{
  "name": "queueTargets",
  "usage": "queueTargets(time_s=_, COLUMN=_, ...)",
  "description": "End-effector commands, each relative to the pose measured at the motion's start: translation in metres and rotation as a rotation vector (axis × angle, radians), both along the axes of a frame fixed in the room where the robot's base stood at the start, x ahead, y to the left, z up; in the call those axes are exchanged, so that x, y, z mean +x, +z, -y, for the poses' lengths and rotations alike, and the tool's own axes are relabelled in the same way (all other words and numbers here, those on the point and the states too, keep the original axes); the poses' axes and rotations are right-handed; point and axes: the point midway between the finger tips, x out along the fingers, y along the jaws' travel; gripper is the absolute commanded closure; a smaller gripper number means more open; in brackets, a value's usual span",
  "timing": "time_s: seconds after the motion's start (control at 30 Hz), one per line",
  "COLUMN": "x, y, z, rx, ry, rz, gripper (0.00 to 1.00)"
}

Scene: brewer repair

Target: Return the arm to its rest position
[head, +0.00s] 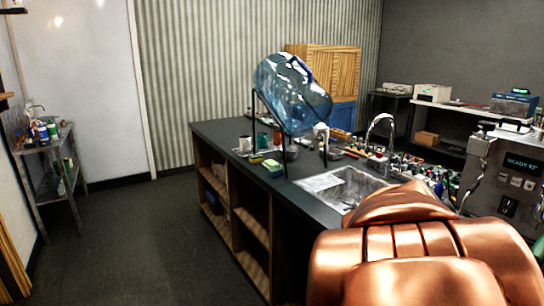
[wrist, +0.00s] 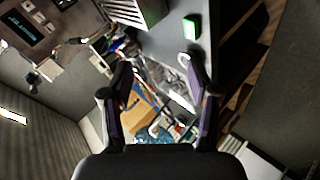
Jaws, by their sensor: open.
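My gripper (wrist: 157,68) shows in the wrist view with its two dark fingers spread apart. Nothing is between the fingers; the cluttered counter shows beyond them. In the head view, a copper-coloured part of my arm fills the lower right, and the gripper itself cannot be made out there. The steel brewer (head: 482,165) with a lit display stands at the right of the head view. A dark panel with a lit display (wrist: 20,38) is at the upper left of the tilted wrist view.
A dark counter (head: 222,128) holds a sink (head: 345,187), a tilted blue water bottle (head: 292,92) on a stand, and many small items. A metal side table (head: 50,170) stands at the left. The floor (head: 140,235) between is clear. A green object (wrist: 191,28) lies near the gripper's view.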

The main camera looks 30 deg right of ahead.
Motion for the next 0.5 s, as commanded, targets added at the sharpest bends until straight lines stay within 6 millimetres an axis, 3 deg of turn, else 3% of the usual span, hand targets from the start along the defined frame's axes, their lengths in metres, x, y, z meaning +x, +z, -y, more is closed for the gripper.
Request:
queueTargets(time_s=0.23, x=0.005, y=-0.063, z=-0.101, rx=0.322, ry=0.0, rz=-0.044, gripper=0.4)
queueTargets(time_s=0.5, x=-0.031, y=-0.111, z=-0.221, rx=0.633, ry=0.007, rz=-0.23, gripper=0.4)
